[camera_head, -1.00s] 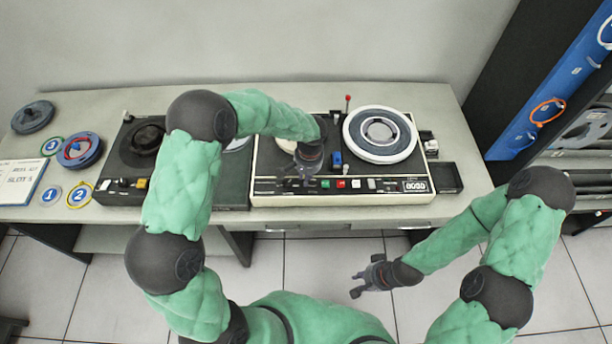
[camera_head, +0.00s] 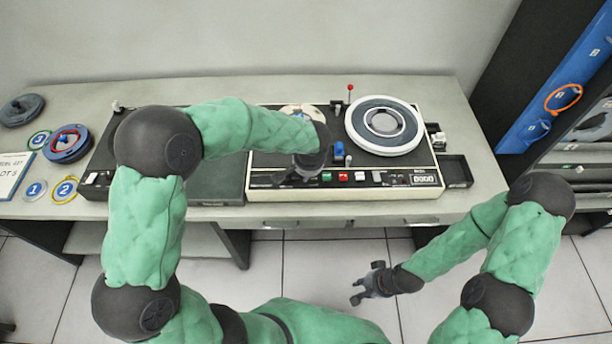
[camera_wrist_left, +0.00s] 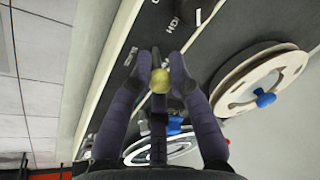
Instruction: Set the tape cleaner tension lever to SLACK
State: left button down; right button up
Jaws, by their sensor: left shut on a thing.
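The tape machine (camera_head: 408,187) stands on the table with its control strip facing me. In the left wrist view, a round yellow knob (camera_wrist_left: 160,81), seemingly the lever's, sits between the fingertips of my left gripper (camera_wrist_left: 161,72), which is shut on it. My right gripper (camera_head: 363,284) is open and empty, above the floor in front of the table.
A large white-rimmed reel (camera_head: 361,133), a blue knob (camera_head: 338,150) and a red-tipped stick (camera_head: 350,88) stand on the machine. A dark tray (camera_head: 456,170) is at its right. Reels and numbered rings (camera_head: 66,190) lie at the table's left. A rack (camera_head: 560,85) stands at right.

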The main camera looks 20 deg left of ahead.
pick_arm(q)
jog(key=shift+s+d+f+t+y+b, duration=0.15)
jog(key=shift+t+b, duration=0.25)
jog(key=shift+b, duration=1.1)
jog(key=shift+s+a+t+y+b, duration=0.15)
jog(key=shift+t+b, duration=0.25)
jog(key=shift+b, duration=1.05)
jog(key=shift+s+d, duration=0.1)
jog(key=c, duration=1.1)
grip_release()
jog(key=shift+c, duration=0.2)
jog(key=v, duration=1.2)
